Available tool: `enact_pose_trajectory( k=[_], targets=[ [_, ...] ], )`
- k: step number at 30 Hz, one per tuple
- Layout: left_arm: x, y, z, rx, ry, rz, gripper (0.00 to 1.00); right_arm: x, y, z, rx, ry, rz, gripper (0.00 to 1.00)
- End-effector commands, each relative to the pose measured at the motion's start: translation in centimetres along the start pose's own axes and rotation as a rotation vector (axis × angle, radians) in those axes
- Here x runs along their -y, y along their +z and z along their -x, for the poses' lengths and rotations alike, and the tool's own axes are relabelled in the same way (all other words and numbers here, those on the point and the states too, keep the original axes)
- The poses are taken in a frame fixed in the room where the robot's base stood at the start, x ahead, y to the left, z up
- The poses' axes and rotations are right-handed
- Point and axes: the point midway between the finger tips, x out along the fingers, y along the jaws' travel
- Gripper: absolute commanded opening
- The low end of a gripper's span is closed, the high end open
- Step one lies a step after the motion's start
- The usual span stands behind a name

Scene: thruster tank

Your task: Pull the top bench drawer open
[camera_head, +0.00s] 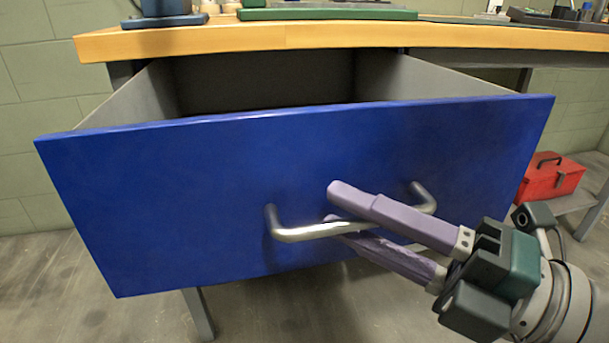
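The blue drawer front (180,195) is pulled well out from under the wooden bench top (300,36), and the drawer's inside shows behind it. A bent metal handle (300,233) is fixed across the front. My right gripper (335,206) comes in from the lower right, with its two purple fingers on either side of the handle bar. One finger lies above the bar and one below, with no clear gap to the bar, so it looks shut on the handle. The upper finger hides part of the bar. My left gripper is not in view.
A green mat (328,14) and other items sit on the bench top. A red toolbox (549,178) stands on a low shelf at the right. A bench leg (198,314) shows below the drawer. Grey floor is clear at the lower left.

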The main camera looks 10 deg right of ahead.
Motion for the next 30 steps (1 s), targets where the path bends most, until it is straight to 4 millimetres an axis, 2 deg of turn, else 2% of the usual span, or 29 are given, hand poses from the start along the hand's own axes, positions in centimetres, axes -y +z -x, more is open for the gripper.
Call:
enact_pose_trajectory(
  k=[8,11,24,30],
  targets=[
    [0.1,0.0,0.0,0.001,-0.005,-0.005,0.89,0.0,0.0,0.1,0.001,-0.001,0.0,0.44],
    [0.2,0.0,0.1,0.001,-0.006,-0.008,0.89,0.0,0.0,0.6,0.001,-0.002,-0.001,0.44],
    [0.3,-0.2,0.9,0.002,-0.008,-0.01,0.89,0.1,0.0,8.6,0.002,-0.004,-0.002,0.44],
    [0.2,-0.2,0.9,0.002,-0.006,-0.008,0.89,0.0,0.0,9.9,0.0,-0.001,0.0,0.44]
  ],
)
